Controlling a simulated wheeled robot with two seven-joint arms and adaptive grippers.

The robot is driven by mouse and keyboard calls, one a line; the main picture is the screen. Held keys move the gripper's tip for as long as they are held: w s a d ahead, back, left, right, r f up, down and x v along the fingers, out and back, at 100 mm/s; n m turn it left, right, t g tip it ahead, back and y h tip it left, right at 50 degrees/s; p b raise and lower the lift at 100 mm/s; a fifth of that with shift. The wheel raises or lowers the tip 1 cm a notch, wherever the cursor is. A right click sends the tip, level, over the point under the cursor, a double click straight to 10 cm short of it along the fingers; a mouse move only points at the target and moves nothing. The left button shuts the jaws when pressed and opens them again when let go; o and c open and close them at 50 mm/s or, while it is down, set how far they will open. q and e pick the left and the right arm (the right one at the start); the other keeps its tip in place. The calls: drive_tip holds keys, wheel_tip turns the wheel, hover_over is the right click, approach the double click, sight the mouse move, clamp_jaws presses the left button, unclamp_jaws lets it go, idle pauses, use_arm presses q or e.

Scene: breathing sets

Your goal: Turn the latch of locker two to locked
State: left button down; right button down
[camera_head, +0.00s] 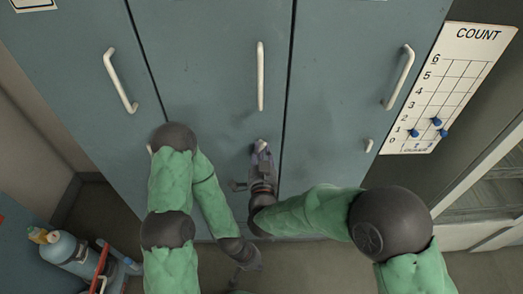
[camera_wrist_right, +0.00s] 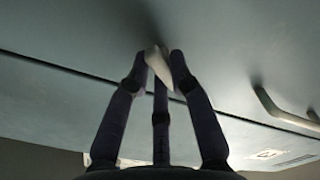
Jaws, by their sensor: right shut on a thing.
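The middle locker door (camera_head: 205,60), which I take to be locker two, is shut and has a long white vertical handle (camera_head: 260,76). Its small white latch (camera_head: 261,145) is low on the door. My right gripper (camera_head: 262,153) is shut on this latch. In the right wrist view the pale latch (camera_wrist_right: 158,66) sits between the fingertips of the right gripper (camera_wrist_right: 160,72), slanted in the picture. Part of the latch is hidden by the fingers. My left gripper (camera_head: 240,277) hangs low, away from the doors; its fingers are too unclear to read.
The right locker has a white handle (camera_head: 400,77) and a small latch (camera_head: 368,145). The left locker has a handle (camera_head: 120,80). A count board (camera_head: 450,88) with blue pegs is at right.

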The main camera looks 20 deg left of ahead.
drive_tip(key=n+p, duration=0.1)
drive_tip(key=n, duration=0.6)
drive_tip(key=shift+r+p, duration=0.1)
drive_tip(key=shift+p, duration=0.3)
idle(0.3)
drive_tip(key=c, duration=1.1)
unclamp_jaws()
drive_tip(key=shift+s, duration=0.1)
drive_tip(key=v, duration=1.1)
drive_tip(key=shift+s+d, duration=0.2)
drive_tip(key=shift+s, duration=0.15)
